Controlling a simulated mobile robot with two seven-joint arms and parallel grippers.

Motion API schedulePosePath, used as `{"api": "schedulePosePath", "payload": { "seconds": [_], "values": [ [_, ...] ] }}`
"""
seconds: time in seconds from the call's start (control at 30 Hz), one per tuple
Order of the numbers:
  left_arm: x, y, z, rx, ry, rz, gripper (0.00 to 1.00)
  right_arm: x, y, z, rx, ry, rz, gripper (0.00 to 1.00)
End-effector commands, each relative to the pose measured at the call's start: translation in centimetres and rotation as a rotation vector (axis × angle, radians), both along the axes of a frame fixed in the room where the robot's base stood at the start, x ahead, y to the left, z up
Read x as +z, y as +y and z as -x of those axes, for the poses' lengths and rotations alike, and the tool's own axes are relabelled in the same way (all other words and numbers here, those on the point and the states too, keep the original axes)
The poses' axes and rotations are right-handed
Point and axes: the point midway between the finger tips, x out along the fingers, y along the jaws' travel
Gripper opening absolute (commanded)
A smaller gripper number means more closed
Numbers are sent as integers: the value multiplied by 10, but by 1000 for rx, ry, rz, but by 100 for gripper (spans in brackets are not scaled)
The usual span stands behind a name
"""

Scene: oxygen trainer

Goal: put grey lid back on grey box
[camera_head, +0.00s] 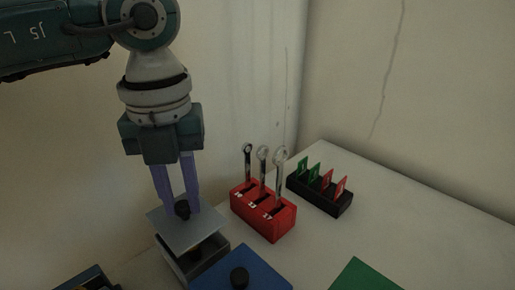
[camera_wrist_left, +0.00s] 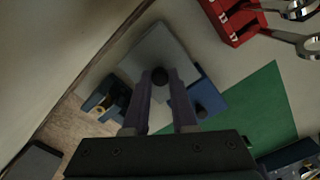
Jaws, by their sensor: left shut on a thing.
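The grey lid (camera_head: 186,232) is a flat square plate with a black knob (camera_head: 182,208) on top. My left gripper (camera_head: 181,203) points down with its purple fingers shut on the knob. The lid is over the grey box (camera_head: 196,262), with a dark gap showing between them at the front. Whether any edge touches is unclear. In the left wrist view, the lid (camera_wrist_left: 150,50) lies beyond the fingers (camera_wrist_left: 162,82) and covers the box. My right gripper is not in view.
A blue lid with a black knob (camera_head: 245,270) is close to the right of the grey box. A red block with several wrenches (camera_head: 262,212) and a black rack with green and red cards (camera_head: 318,192) stand farther back. A green sheet (camera_head: 360,276) lies at the front. The table's right side is clear.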

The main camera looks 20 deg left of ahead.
Motion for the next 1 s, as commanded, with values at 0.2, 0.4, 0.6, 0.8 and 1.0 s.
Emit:
{"api": "schedulePosePath", "payload": {
  "seconds": [0.2,0.4,0.6,0.8,1.0],
  "values": [
    [-8,0,0,0,0,0,0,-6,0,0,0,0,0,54],
    [-14,0,0,0,0,0,0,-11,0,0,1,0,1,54],
    [-20,0,0,0,0,0,0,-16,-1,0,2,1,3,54],
    [-26,0,0,0,0,0,0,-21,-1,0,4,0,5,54],
    [-32,0,0,0,0,0,0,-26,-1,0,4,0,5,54]
  ]
}}
